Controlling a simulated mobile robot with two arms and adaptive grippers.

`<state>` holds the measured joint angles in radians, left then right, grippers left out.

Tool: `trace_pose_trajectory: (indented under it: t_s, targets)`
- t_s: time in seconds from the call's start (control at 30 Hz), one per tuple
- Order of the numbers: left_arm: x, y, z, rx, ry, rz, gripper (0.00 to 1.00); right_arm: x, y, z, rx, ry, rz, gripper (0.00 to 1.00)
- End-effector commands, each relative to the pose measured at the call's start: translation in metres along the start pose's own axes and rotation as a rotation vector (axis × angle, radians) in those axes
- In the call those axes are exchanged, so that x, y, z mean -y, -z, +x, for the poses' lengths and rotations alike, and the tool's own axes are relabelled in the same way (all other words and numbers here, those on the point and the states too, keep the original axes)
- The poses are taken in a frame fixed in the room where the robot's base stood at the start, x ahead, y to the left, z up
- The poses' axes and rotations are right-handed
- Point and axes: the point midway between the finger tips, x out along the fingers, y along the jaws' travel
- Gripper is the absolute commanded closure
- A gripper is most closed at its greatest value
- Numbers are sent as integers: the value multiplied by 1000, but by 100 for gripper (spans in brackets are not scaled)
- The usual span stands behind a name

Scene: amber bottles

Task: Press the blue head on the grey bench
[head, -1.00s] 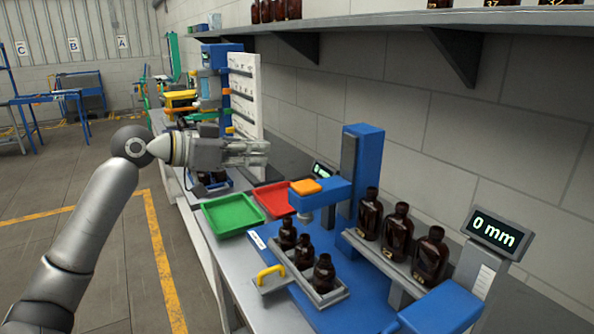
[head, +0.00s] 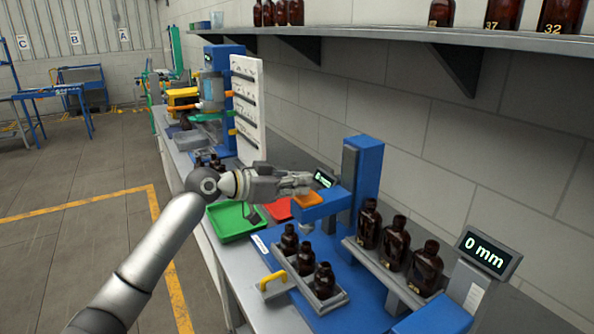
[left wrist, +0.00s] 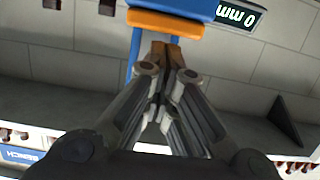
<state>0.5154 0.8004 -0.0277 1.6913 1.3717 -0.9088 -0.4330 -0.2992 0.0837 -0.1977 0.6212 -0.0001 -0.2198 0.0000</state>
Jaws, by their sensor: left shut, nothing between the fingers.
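The blue press head (head: 328,203) juts out from a blue column (head: 363,185) on the grey bench (head: 232,270). An orange pad (head: 307,200) caps its near end; the pad also shows in the left wrist view (left wrist: 150,20). My left gripper (head: 308,182) is shut and empty, its fingertips at the orange pad. In the left wrist view its closed tips (left wrist: 165,48) overlap the pad's edge; I cannot tell whether they touch. Small amber bottles (head: 306,258) stand in a grey holder with a yellow handle (head: 273,281), below and in front of the head. My right gripper is out of view.
Larger amber bottles (head: 395,242) stand on a raised grey rack to the right, beside a display reading 0 mm (head: 486,251). A shelf (head: 400,36) runs along the wall above.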

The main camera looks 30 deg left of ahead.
Motion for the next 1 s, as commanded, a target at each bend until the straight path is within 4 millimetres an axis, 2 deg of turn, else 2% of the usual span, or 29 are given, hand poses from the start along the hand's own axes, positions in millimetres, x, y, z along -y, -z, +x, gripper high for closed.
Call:
trace_pose_trajectory:
  t_s: [0.53,1.0]
  targets:
    - [0,-8,2,-1,1,0,100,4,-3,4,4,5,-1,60]
    - [0,-64,16,5,-1,-1,100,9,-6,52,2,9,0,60]
